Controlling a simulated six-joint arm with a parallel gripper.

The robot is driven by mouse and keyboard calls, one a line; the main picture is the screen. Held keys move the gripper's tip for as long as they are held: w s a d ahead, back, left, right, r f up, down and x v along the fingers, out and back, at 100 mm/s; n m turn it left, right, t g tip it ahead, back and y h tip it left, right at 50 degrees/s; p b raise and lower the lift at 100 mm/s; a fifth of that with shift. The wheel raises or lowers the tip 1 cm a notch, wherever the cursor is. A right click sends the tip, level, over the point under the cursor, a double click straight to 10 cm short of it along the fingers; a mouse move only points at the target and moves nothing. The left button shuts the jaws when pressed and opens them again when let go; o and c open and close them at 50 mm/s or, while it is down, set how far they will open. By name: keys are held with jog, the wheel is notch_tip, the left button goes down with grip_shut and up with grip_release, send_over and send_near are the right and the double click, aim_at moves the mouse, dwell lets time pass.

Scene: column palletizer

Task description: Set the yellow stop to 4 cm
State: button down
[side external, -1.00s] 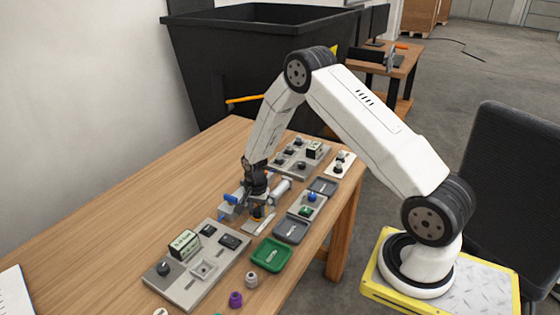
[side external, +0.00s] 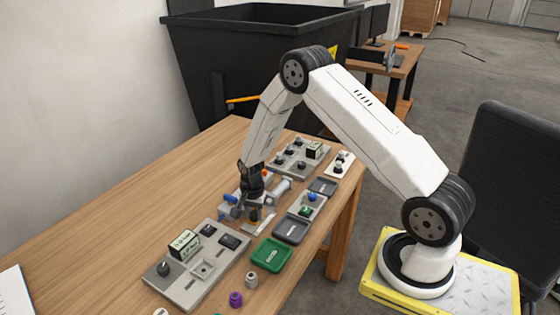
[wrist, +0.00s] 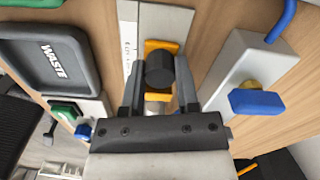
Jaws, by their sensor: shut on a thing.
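The yellow stop (wrist: 162,46) shows in the wrist view as yellow edges on both sides of a black knob (wrist: 160,70). It sits on a pale rail plate (wrist: 168,22) with a printed scale strip (wrist: 129,45) along one side. My gripper (wrist: 161,82) is shut on the black knob of the stop, one finger on each side. The scale numbers are too small to read. In the side view my gripper (side external: 251,210) is down at the rail plate (side external: 262,225), and the stop is mostly hidden.
A grey block with a blue handle (wrist: 258,102) stands close to the right of my gripper in the wrist view. A grey waste tray (wrist: 52,62) lies to the left. In the side view a green tray (side external: 271,255) and a control panel (side external: 193,267) are nearer the camera.

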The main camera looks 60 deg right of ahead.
aim_at(254, 214)
jog(key=shift+a, duration=0.15)
jog(key=shift+c, duration=1.7)
grip_release()
jog(key=shift+r, duration=0.15)
jog(key=shift+r, duration=3.75)
jog(key=shift+r, duration=0.1)
